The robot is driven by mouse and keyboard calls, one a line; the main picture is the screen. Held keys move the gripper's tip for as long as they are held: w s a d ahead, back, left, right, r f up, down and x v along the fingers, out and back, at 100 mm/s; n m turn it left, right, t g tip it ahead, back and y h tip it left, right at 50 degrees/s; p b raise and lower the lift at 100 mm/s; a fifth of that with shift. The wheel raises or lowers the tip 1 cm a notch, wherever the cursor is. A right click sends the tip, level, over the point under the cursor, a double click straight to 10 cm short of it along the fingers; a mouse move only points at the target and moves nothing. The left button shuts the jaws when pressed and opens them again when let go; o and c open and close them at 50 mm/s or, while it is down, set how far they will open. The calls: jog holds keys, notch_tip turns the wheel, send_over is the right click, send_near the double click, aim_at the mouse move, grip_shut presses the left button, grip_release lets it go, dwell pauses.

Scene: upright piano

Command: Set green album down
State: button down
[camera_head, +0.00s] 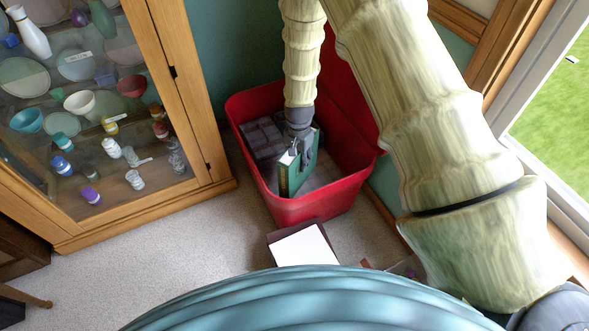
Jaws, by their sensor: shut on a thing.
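The green album (292,175) is held upright by my gripper (297,158), which is shut on its upper edge. The album is over or inside the red bin (322,207), close to its front wall. Whether its lower edge touches the bin's floor cannot be told. My arm comes down from above and covers part of the bin's back and right side.
Dark boxes or books (262,138) lie in the left part of the bin. A glass-door cabinet (190,100) with dishes stands at left. A white-topped box (303,247) sits on the carpet in front of the bin. Carpet (170,245) at front left is clear. A window is at right.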

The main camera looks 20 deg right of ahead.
jog(key=shift+m, duration=0.9)
jog(key=f+b, duration=0.2)
jog(key=f, duration=0.1)
jog(key=w+f+b, duration=0.1)
jog(key=f+b, duration=0.1)
jog(key=f, duration=0.1)
jog(key=d+f+b, duration=0.1)
jog(key=f+b, duration=0.1)
jog(key=shift+w+f, duration=0.35)
jog(key=shift+f, duration=0.05)
jog(key=w+d+f+b, duration=0.2)
jog(key=w+d+b, duration=0.1)
jog(key=d, duration=0.3)
jog(key=w+d+f+b, duration=0.3)
jog(key=w+d+b, duration=0.1)
jog(key=d, duration=0.3)
jog(key=shift+w+d, duration=0.2)
jog(key=shift+w, duration=0.65)
jog(key=c, duration=0.9)
grip_release()
jog(key=shift+f, duration=0.1)
jog(key=shift+r+p, duration=1.5)
jog(key=shift+r, duration=2.35)
